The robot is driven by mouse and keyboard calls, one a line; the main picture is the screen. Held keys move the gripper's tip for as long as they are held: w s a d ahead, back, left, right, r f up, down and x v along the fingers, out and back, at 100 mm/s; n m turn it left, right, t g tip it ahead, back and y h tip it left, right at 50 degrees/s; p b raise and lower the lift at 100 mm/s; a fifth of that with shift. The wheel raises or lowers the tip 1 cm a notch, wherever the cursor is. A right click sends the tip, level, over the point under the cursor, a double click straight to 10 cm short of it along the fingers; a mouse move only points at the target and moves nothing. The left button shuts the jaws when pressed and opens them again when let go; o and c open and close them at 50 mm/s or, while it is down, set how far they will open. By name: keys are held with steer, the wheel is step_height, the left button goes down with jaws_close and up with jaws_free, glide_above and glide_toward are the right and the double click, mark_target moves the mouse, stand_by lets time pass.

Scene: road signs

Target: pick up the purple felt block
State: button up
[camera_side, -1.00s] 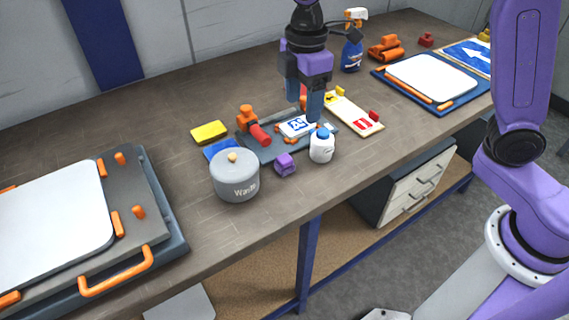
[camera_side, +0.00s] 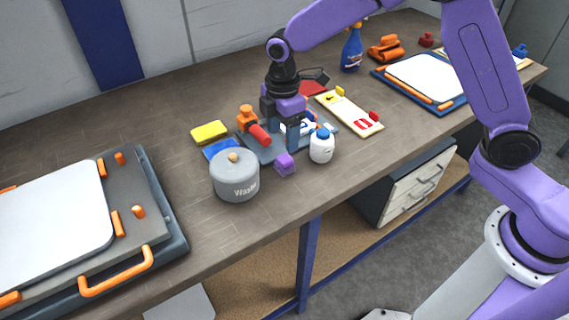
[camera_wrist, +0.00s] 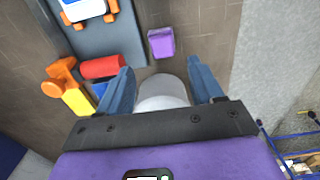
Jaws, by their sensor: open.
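The purple felt block (camera_side: 285,164) lies on the bench between the grey waste pot and the white bottle. It also shows in the wrist view (camera_wrist: 161,42), upper middle, beyond the fingertips and between their lines. My gripper (camera_side: 284,143) is open and empty, pointing down above the dark tray just behind the block. In the wrist view its two blue fingers (camera_wrist: 163,80) are spread wide apart, with the rounded grey pot lid between them. The block is not between the fingers and nothing is held.
The grey waste pot (camera_side: 236,180) stands left of the block and the white bottle (camera_side: 321,146) right of it. Yellow (camera_side: 209,132) and blue sponges lie behind the pot. The bench front is clear.

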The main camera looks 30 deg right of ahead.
mark_target(285, 158)
steer(key=shift+s+d+f, duration=0.1)
steer(key=shift+f, duration=1.65)
steer(key=shift+s+f, duration=0.1)
steer(key=shift+f, duration=1.65)
steer(key=c, duration=1.1)
